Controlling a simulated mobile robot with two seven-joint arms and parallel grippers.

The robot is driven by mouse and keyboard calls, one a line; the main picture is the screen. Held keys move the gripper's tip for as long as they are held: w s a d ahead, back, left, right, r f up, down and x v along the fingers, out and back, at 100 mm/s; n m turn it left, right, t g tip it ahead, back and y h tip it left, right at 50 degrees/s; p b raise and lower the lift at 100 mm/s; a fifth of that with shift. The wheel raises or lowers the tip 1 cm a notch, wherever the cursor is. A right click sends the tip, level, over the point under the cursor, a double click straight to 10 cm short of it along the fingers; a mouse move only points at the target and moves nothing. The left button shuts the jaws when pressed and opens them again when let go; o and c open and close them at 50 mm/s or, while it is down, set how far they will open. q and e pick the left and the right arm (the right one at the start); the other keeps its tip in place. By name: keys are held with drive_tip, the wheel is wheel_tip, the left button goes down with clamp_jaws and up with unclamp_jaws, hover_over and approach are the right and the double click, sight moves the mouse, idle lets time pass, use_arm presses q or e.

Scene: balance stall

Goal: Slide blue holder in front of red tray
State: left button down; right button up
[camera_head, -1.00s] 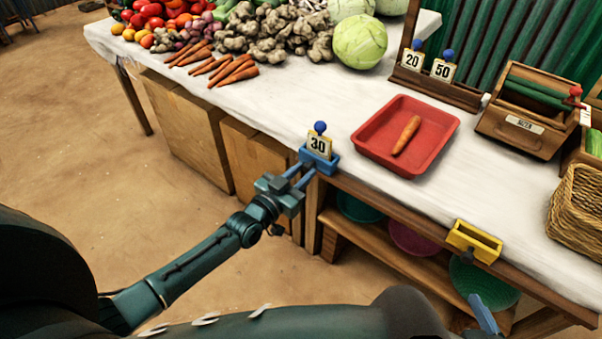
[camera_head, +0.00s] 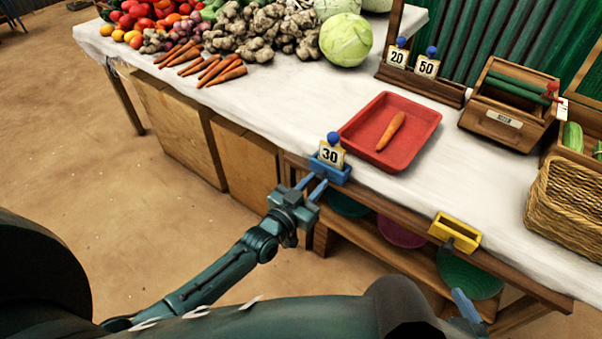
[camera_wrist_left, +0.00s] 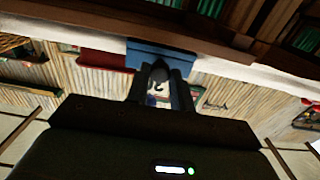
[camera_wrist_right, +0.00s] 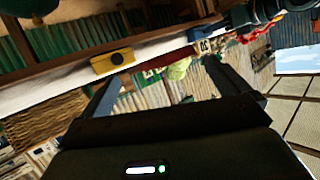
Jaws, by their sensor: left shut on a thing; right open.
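The blue holder (camera_head: 330,173) sits on the table's front edge, just before the left corner of the red tray (camera_head: 417,122). It carries a card marked 30 (camera_head: 330,155) with a blue knob. A carrot (camera_head: 391,131) lies in the tray. My left gripper (camera_head: 318,184) reaches up from the front and is shut on the blue holder. In the left wrist view the holder (camera_wrist_left: 160,56) lies beyond the fingers, with a dark knob between them. My right gripper (camera_head: 466,304) shows only partly at the bottom; in the right wrist view it (camera_wrist_right: 165,86) is open and empty.
A yellow holder (camera_head: 455,232) is on the front edge further right. Cards 20 and 50 stand in a wooden rack (camera_head: 430,88) behind the tray. A wooden box (camera_head: 506,128) and a wicker basket (camera_head: 565,205) are at the right. The edge between the two holders is clear.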

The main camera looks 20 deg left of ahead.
use_arm(q)
drive_tip(key=s+d+p, duration=0.1)
drive_tip(key=s+d, duration=0.1)
drive_tip(key=d, duration=0.5)
drive_tip(key=shift+s+d, duration=0.15)
drive_tip(key=shift+s, duration=0.2)
use_arm(e)
drive_tip(key=shift+w+a+f+g, duration=0.25)
drive_tip(key=shift+w+a+g, duration=0.05)
drive_tip(key=shift+a, duration=0.25)
use_arm(q)
drive_tip(key=c, duration=1.2)
unclamp_jaws()
use_arm(e)
drive_tip(key=shift+d, duration=0.1)
drive_tip(key=shift+r, duration=0.1)
